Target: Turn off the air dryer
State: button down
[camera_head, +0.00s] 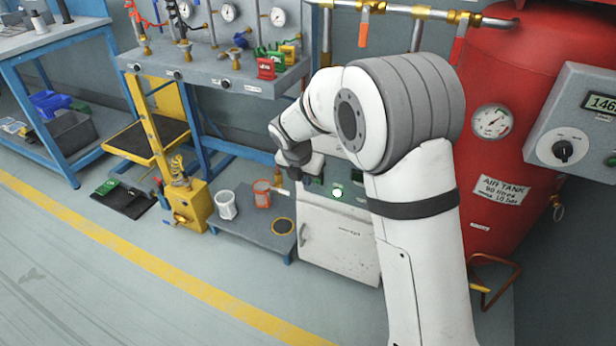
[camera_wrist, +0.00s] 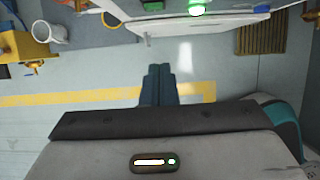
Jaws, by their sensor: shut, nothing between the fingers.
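A white cabinet (camera_head: 345,250), which looks like the air dryer, stands on the floor left of the red tank. Its small front label is too small to read. A round green light (camera_head: 337,193) glows on its upper front, and my arm hides part of that front. In the wrist view the white cabinet (camera_wrist: 165,28) runs across the top, with the lit green button or lamp (camera_wrist: 196,9) at the upper edge. My gripper (camera_wrist: 161,70) is shut and empty, its fingers together, apart from the green light in the picture. In the head view my wrist is in front of the cabinet's upper left.
The red air tank (camera_head: 500,120) and a grey panel with a dial (camera_head: 575,140) stand at right. A low platform (camera_head: 255,237) with a white mug (camera_head: 225,205) and an orange cup (camera_head: 262,193) is left of the cabinet. A yellow pump (camera_head: 190,203) stands beyond. Floor in front is clear.

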aim_at(318, 183)
jog(key=w+d+f+b, duration=0.2)
jog(key=w+f+b, duration=0.1)
jog(key=w+f, duration=0.1)
jog(key=shift+w+f, duration=0.15)
jog(key=shift+w, duration=0.6)
jog(key=shift+w+d+p, duration=0.15)
jog(key=shift+w+p, duration=0.25)
jog(key=shift+p, duration=0.75)
jog(key=shift+r, duration=0.25)
